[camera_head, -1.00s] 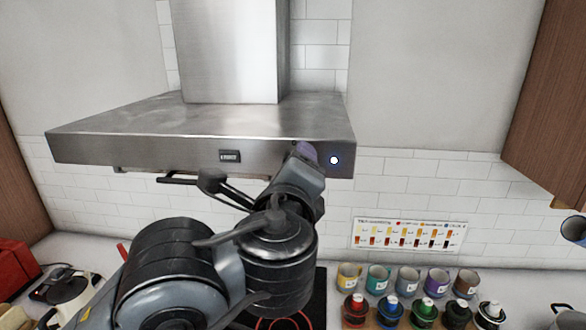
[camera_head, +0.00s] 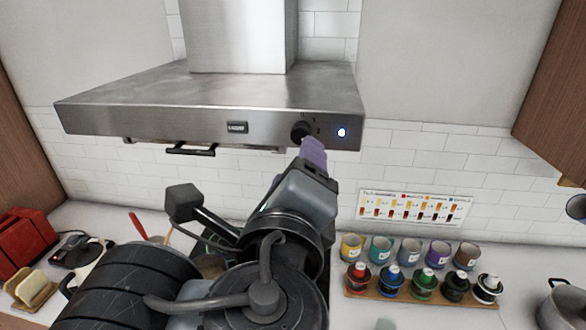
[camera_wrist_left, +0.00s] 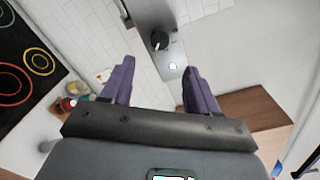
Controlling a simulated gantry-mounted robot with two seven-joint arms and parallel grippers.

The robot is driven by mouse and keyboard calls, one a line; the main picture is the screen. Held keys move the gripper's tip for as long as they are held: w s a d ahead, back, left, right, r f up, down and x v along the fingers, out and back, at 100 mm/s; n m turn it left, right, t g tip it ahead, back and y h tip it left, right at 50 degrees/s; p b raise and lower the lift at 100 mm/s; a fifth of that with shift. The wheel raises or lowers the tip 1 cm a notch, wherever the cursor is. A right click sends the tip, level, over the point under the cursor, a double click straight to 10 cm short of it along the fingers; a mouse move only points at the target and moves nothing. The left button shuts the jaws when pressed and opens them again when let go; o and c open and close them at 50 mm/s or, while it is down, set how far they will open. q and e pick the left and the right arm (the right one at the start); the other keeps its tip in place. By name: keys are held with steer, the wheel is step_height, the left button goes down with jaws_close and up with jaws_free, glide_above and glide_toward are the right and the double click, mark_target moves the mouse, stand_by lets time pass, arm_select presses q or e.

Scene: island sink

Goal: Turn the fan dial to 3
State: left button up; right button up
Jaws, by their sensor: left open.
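The fan dial (camera_head: 301,131) is a round black knob on the front face of the steel range hood (camera_head: 190,122), left of a small glowing blue-white light (camera_head: 341,132). In the left wrist view the dial (camera_wrist_left: 159,41) shows beyond and between the two purple fingers. My left gripper (camera_head: 313,150) has its purple fingertips just below the dial in the head view. In the left wrist view the gripper (camera_wrist_left: 158,78) is open with nothing between its fingers. The number the dial points to is too small to read. My right gripper is not in view.
Several colored cups (camera_head: 381,250) and bottles stand on a rack at the right of the counter. A pot (camera_head: 563,305) sits far right. A red appliance (camera_head: 22,245) stands at the left. The wall beside the hood is clear.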

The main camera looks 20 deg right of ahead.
arm_select(q)
steer(key=shift+v, duration=0.8)
steer(key=shift+w+a+f, duration=0.1)
